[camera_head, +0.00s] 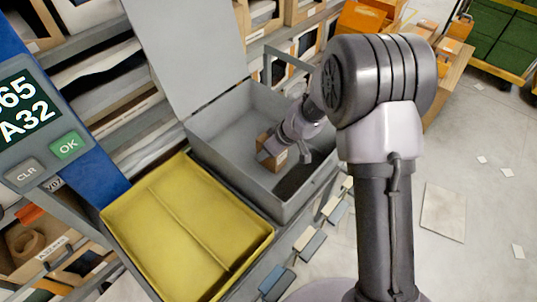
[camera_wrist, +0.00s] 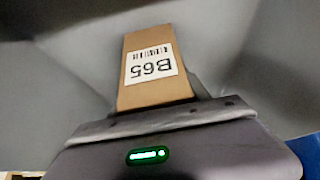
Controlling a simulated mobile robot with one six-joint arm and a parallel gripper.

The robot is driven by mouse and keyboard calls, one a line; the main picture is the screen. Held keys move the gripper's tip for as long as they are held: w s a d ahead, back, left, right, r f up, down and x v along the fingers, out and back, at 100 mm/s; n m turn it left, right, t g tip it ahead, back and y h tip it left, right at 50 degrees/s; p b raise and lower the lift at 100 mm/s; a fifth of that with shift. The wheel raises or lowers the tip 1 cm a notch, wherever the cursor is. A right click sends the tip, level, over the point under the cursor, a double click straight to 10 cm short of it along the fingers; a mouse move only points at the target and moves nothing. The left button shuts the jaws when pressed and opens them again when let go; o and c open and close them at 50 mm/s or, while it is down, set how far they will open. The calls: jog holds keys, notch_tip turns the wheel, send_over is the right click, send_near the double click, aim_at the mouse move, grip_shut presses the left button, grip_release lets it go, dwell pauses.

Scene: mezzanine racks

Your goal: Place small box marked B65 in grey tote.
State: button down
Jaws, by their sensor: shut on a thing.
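The small brown box marked B65 (camera_wrist: 146,90) shows its white label with barcode, upside down, in the wrist view. My gripper (camera_head: 283,154) is shut on it, and the box also shows in the head view (camera_head: 271,145). The grey tote (camera_head: 222,150) stands open in the middle of the head view, its lid (camera_head: 190,50) raised at the back. My gripper and the box are inside its walls. Grey walls surround the box in the wrist view. Whether the box touches the tote floor I cannot tell. The fingertips are partly hidden.
A yellow tray (camera_head: 185,225) with a centre ridge sits next to the tote at the front left. A blue post with a display reading 65 and A32 (camera_head: 30,105) stands at the left. Racks with boxes run behind. Floor at the right is mostly open, with scattered papers.

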jog(key=shift+f, duration=0.2)
jog(key=c, duration=0.5)
grip_release()
jog(key=shift+r, duration=0.1)
